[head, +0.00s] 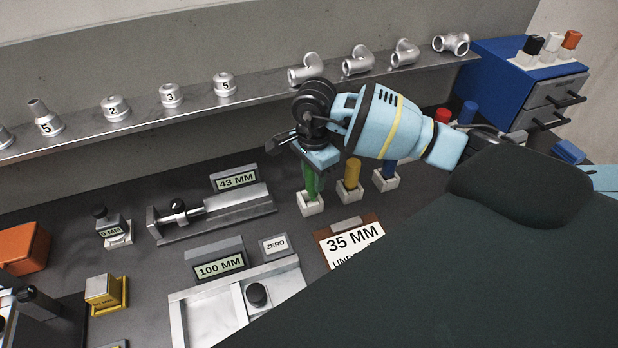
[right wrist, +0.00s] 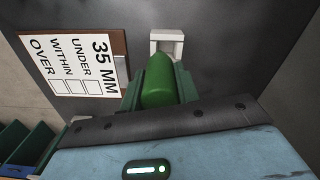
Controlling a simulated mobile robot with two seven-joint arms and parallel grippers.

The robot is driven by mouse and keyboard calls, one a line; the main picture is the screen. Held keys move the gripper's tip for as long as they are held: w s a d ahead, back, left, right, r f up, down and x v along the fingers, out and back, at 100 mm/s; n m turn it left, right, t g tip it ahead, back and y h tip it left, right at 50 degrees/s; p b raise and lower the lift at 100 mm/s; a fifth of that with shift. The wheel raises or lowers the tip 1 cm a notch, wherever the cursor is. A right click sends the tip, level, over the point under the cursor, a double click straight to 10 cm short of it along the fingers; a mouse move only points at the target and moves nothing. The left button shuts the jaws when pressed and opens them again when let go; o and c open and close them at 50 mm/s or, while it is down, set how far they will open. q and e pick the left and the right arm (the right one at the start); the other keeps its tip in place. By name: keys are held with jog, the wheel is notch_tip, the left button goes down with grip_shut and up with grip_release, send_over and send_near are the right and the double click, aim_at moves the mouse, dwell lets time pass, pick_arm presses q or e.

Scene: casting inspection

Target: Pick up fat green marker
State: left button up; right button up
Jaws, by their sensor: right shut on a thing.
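The fat green marker (head: 312,184) stands upright in the head view, with its lower end at a small white holder (head: 310,205). My right gripper (head: 316,160) is above the holder, shut on the marker's upper part. In the right wrist view the green marker (right wrist: 158,82) sits between the two fingers, with the white holder (right wrist: 167,38) just beyond it. I cannot tell whether the marker's lower end is still seated in the holder. My left gripper is not in view.
A yellow marker (head: 352,172) and a blue marker (head: 387,175) stand in white holders close to the right. A 35 MM card on a clipboard (head: 350,240) lies in front. Gauges with 43 MM (head: 237,181) and 100 MM (head: 220,265) displays are left. A shelf (head: 262,92) with metal fittings runs behind.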

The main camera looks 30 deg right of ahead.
jog(key=s+d+r, duration=0.1)
jog(key=s+d, duration=0.1)
jog(key=s, duration=1.2)
jog(key=shift+s+r+b, duration=0.25)
jog(key=shift+s+b, duration=0.15)
jog(key=shift+b, duration=0.05)
